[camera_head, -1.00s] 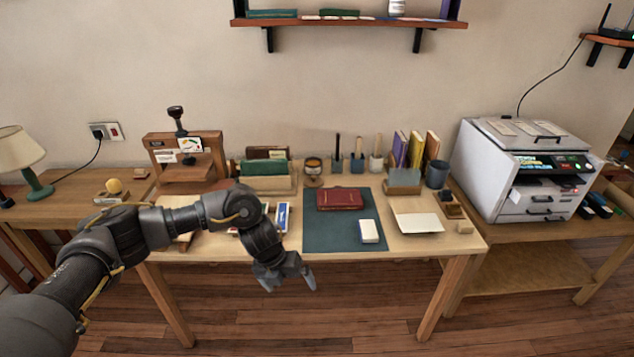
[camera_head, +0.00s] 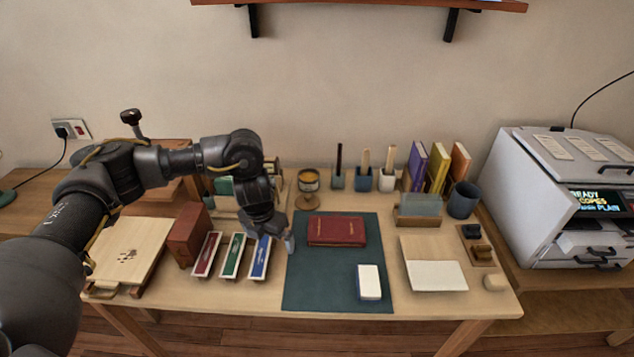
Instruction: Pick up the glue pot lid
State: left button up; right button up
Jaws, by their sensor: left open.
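I cannot tell the lid apart from the pot's dark top. My left gripper (camera_head: 274,232) is open and empty, pointing down over the table. It is in front and to the left of the pot, apart from it, above the far end of the blue-labelled tray (camera_head: 259,258). My right gripper is not in view.
A red book (camera_head: 337,230) and a white block (camera_head: 369,281) lie on the green mat (camera_head: 318,285). Holders with upright tools (camera_head: 363,179) stand right of the pot. A brown box (camera_head: 188,234) and a wooden board (camera_head: 127,247) are on the left.

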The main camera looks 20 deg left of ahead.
aim_at(306, 202)
jog(key=i, duration=0.9)
